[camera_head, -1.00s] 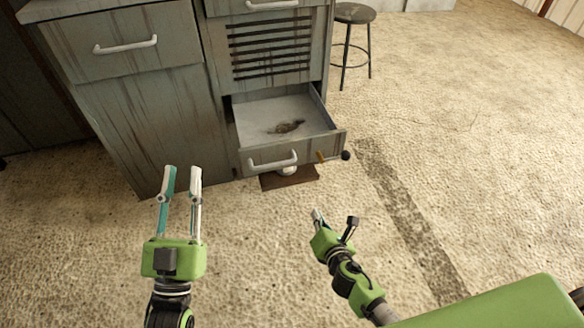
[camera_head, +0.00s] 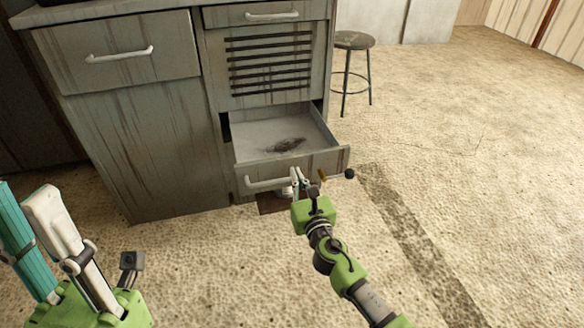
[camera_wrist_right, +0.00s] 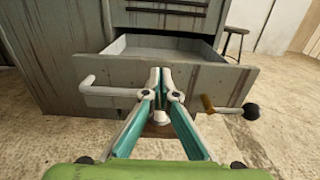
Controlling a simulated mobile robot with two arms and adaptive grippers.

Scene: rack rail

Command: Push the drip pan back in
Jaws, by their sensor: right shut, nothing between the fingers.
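The drip pan (camera_head: 262,138) is a grey drawer-like tray pulled out of the bottom of the cabinet, with a dark smudge on its floor. My right gripper (camera_head: 299,176) is shut and empty at the front panel, just right of the handle. In the right wrist view its fingertips (camera_wrist_right: 160,78) overlap the panel; I cannot tell whether they touch. My left gripper (camera_head: 45,215) is open and empty at the lower left, away from the pan.
The worn grey cabinet (camera_head: 150,150) stands around the pan, with a closed drawer and a slatted vent panel above. A brown patch (camera_head: 272,205) lies on the floor under the pan. A round stool (camera_head: 353,41) stands behind to the right. The floor at right is clear.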

